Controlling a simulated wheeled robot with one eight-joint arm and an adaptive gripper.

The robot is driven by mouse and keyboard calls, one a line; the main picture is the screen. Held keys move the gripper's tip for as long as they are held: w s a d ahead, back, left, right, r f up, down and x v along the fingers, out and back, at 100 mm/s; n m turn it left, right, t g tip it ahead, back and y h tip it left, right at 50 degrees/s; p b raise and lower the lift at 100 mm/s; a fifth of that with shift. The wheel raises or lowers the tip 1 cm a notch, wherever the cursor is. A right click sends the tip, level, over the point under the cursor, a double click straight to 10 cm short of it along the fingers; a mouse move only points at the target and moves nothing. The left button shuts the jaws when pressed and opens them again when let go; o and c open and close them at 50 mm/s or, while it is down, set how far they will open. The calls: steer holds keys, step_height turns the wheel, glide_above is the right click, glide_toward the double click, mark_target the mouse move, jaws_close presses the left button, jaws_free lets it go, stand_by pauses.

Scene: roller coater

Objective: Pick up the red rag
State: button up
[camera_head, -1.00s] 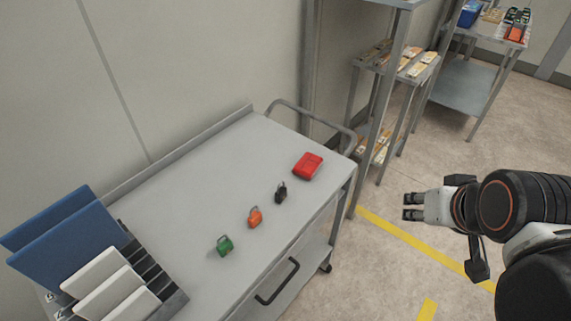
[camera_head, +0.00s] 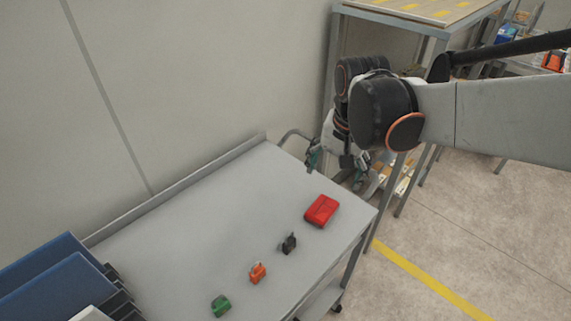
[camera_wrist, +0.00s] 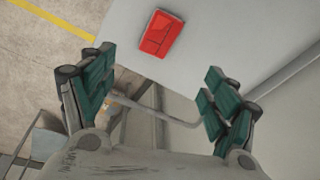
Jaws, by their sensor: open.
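The red rag (camera_head: 321,211) is a folded, flat red block lying on the grey cart top (camera_head: 190,225), near its far right corner. In the wrist view the red rag (camera_wrist: 161,34) lies at the upper middle, beyond the fingertips and between their lines. My gripper (camera_head: 335,178) is above the far end of the cart, behind the rag and apart from it. In the wrist view my gripper (camera_wrist: 160,85) has its two green-padded fingers spread wide with nothing between them.
A black padlock (camera_head: 289,244), an orange padlock (camera_head: 258,273) and a green padlock (camera_head: 221,306) stand in a row nearer on the cart. A metal cart handle (camera_head: 293,135) curves up at the far end. A shelf rack (camera_head: 425,30) stands behind, and a wall runs along the left.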

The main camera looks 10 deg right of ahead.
mark_target(323, 208)
steer(key=w+f+m+b, duration=0.1)
steer(key=f+b, duration=0.1)
steer(key=f, duration=0.4)
steer(key=w+f+g+b, duration=0.1)
steer(key=w+f+b, duration=0.1)
steer(key=f, duration=0.4)
steer(key=w+f+m+g+b, duration=0.1)
steer(key=f, duration=0.5)
steer(key=shift+w+f+m+b, duration=0.15)
steer(key=shift+f+m+b, duration=0.15)
steer(key=shift+b, duration=0.1)
steer(key=shift+r, duration=0.1)
steer(key=c, duration=1.1)
